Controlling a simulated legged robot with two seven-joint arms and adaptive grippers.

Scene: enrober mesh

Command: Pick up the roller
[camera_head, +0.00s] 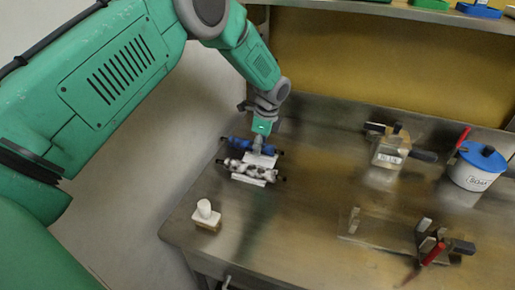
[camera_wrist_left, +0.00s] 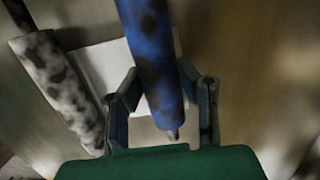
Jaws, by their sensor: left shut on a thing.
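A blue roller with dark blotches (camera_head: 236,143) lies on a pale block stand (camera_head: 262,160) at the left of the steel table. A white roller with dark spots (camera_head: 250,170) lies in front of it. My left gripper (camera_head: 259,144) reaches down onto the blue roller from above. In the left wrist view, its two fingers (camera_wrist_left: 160,82) are on either side of the blue roller (camera_wrist_left: 150,45), shut on it near its end. The white roller also shows there (camera_wrist_left: 58,88), to the left and apart from the fingers. I cannot tell whether the blue roller is clear of the stand. My right gripper is out of view.
A small white knob on a base (camera_head: 206,214) stands near the table's left front edge. A clear box with a handle (camera_head: 390,151), a blue-lidded tub (camera_head: 478,168) and a red-handled clamp (camera_head: 432,250) stand to the right. A shelf (camera_head: 400,9) runs above.

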